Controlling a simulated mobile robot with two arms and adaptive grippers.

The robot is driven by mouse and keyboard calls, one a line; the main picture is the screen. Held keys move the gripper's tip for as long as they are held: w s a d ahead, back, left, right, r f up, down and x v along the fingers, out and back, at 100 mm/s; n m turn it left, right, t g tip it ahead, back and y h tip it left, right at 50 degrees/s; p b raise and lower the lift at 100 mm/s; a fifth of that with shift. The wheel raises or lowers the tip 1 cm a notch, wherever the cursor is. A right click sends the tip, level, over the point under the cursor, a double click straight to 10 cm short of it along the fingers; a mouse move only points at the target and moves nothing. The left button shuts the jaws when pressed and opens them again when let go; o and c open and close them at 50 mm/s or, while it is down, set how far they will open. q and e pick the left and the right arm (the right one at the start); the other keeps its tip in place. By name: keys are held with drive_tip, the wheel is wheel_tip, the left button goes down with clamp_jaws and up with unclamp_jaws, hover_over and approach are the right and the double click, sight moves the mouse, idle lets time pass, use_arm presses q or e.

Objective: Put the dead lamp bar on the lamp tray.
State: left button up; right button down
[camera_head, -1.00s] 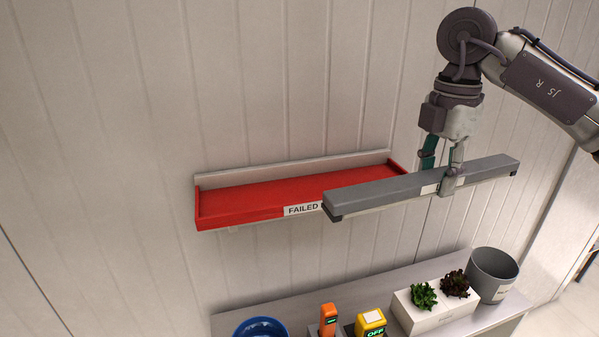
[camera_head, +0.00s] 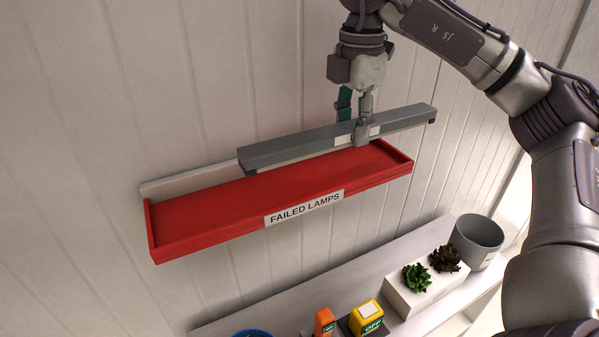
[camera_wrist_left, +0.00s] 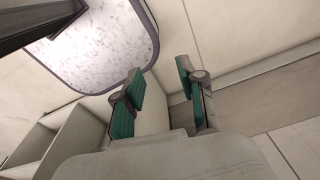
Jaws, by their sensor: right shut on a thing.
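The lamp bar (camera_head: 300,147), a long grey bar with a white label, is held level in my right gripper (camera_head: 353,130). The gripper is shut on it a little right of its middle. The bar appears above the red lamp tray (camera_head: 207,237), marked FAILED LAMPS, and overlaps its back and right part in the head view. I cannot tell whether bar and tray touch. The tray's visible floor is bare. My left gripper (camera_wrist_left: 160,88) is open and empty in the left wrist view; it is out of the head view.
A shelf (camera_head: 290,300) below the tray holds a grey pot (camera_head: 476,242), a white planter (camera_head: 408,297) with two succulents, a yellow device (camera_head: 366,317) reading OFF, an orange device (camera_head: 324,322) and a blue bowl (camera_head: 252,334). A panelled wall (camera_head: 230,70) is behind.

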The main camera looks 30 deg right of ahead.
sight(303, 180)
drive_tip(key=w+a+f, duration=0.2)
drive_tip(key=a, duration=0.2)
drive_tip(key=shift+w+f, duration=0.4)
drive_tip(key=w+a+f, duration=0.1)
drive_tip(key=w+a, duration=0.1)
drive_tip(key=shift+w+a+f, duration=0.1)
drive_tip(key=shift+a+f, duration=0.2)
drive_tip(key=shift+f, duration=0.3)
drive_tip(key=f+p, duration=0.1)
drive_tip(key=f, duration=0.1)
drive_tip(key=shift+s+f+p, duration=0.2)
drive_tip(key=shift+f+p, duration=0.2)
drive_tip(key=shift+w+f, duration=0.1)
drive_tip(key=shift+f, duration=0.35)
use_arm(q)
drive_tip(key=shift+w+r, duration=0.5)
drive_tip(key=shift+r, duration=0.15)
